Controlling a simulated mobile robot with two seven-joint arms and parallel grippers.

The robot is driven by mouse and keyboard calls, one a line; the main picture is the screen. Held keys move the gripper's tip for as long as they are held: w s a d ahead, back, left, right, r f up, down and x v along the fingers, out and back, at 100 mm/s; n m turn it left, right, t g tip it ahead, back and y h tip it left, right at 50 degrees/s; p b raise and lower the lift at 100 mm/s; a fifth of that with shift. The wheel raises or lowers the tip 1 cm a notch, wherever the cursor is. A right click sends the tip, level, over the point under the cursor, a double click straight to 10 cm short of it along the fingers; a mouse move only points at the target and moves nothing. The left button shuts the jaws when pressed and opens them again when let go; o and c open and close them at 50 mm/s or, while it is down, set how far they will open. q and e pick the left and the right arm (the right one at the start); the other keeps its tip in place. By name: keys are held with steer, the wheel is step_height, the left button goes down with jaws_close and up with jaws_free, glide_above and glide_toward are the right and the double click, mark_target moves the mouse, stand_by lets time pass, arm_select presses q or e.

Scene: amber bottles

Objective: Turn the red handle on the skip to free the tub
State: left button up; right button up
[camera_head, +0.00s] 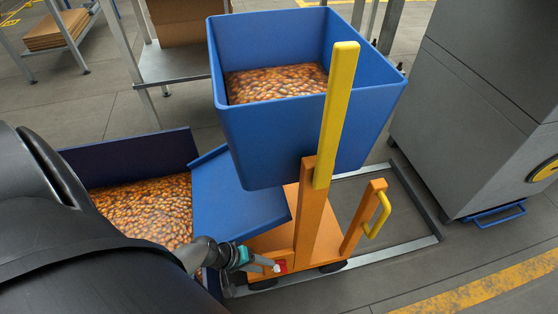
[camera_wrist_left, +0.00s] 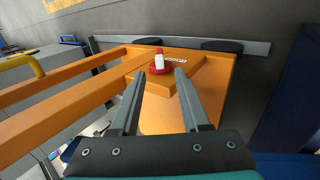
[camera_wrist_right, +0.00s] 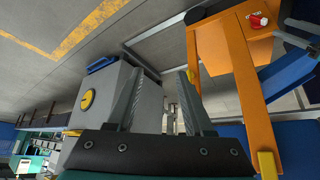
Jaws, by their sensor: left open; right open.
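The red handle (camera_head: 282,266), with a white part on it, sits low on the orange frame of the skip (camera_head: 307,225). It also shows in the left wrist view (camera_wrist_left: 160,67) and the right wrist view (camera_wrist_right: 258,20). The blue tub (camera_head: 270,140) stands upright on the skip, holding many amber bottles. My left gripper (camera_head: 268,265) is open, its fingertips close to the handle; in its wrist view the handle shows just beyond the gap between them. Contact cannot be told. My right gripper (camera_wrist_right: 160,72) is open and empty, and out of the head view.
A blue chute (camera_head: 235,205) slopes beside a low blue bin (camera_head: 130,155) of amber bottles at the left. A yellow bar (camera_head: 337,110) rises from the skip's orange post. A grey cabinet (camera_head: 470,110) stands right, a metal table (camera_head: 175,62) behind. Bare floor lies at the front right.

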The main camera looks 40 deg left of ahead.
mark_target(275, 269)
arm_select(q)
steer(key=shift+b+x, duration=0.7)
steer(key=shift+x, duration=0.55)
steer(key=shift+w+d+f+b, duration=0.1)
steer(key=shift+w+f+b, duration=0.1)
steer(key=shift+f, duration=0.1)
steer(key=shift+w+d+f+b, duration=0.1)
steer(key=shift+d+f+b, duration=0.1)
steer(key=shift+f, duration=0.1)
steer(key=shift+w+d+f+b, duration=0.3)
steer(key=shift+f+b, duration=0.1)
steer(key=shift+f, duration=0.15)
steer(key=shift+b+x, duration=0.7)
steer(key=shift+x, duration=0.3)
steer(key=shift+b+x, duration=0.5)
steer(key=shift+x, duration=0.3)
arm_select(e)
steer(key=w+a+r+t+y, duration=0.2)
steer(key=a+t+y, duration=0.3)
steer(key=a+t, duration=0.4)
steer(key=shift+w+r+m+t, duration=0.3)
steer(key=shift+w+r+t, duration=0.1)
steer(key=shift+r, duration=0.15)
steer(key=shift+a, duration=0.1)
arm_select(q)
steer(key=shift+a, duration=0.1)
jaws_close()
